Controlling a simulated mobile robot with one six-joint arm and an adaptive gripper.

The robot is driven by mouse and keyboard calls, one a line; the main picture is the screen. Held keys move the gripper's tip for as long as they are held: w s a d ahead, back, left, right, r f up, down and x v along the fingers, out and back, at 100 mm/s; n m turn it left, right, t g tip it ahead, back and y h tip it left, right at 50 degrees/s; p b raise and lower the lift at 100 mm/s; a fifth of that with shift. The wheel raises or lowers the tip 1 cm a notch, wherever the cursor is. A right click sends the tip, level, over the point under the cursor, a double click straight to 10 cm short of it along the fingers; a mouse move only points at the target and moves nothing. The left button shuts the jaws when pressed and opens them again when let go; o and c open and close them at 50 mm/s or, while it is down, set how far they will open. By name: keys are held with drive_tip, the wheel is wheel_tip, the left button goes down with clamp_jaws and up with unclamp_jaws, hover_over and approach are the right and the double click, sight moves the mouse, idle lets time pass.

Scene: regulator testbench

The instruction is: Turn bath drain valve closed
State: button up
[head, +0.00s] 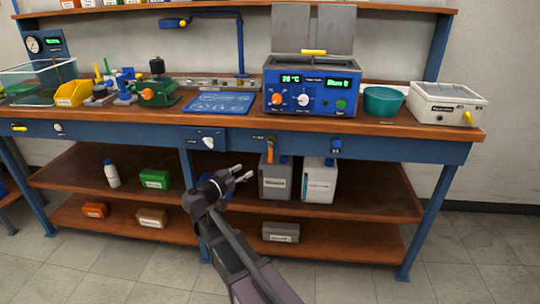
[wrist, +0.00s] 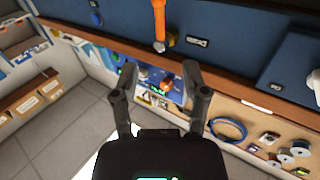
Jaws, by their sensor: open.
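The bath drain valve (head: 270,150) has an orange lever that hangs straight down below the front rail of the bench, under the blue bath unit (head: 310,88). In the wrist view its orange lever (wrist: 159,18) is at the top centre, pointing to the upper edge, with a metal body at its lower end. My gripper (head: 242,172) is open and empty, below the rail and a little left of the lever. In the wrist view my gripper (wrist: 160,72) has its two fingers spread, and the lever lies beyond the fingertips, apart from them.
A white lever (head: 208,142) on a blue panel sits left of the valve, and a blue knob (head: 336,145) sits right of it. Two canisters stand on the shelf (head: 370,195) below, one a grey canister (head: 276,178) close under the lever. The floor in front is clear.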

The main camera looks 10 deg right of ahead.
sight(271, 155)
drive_tip(key=shift+w+d, duration=0.1)
drive_tip(key=shift+x, duration=6.75)
clamp_jaws()
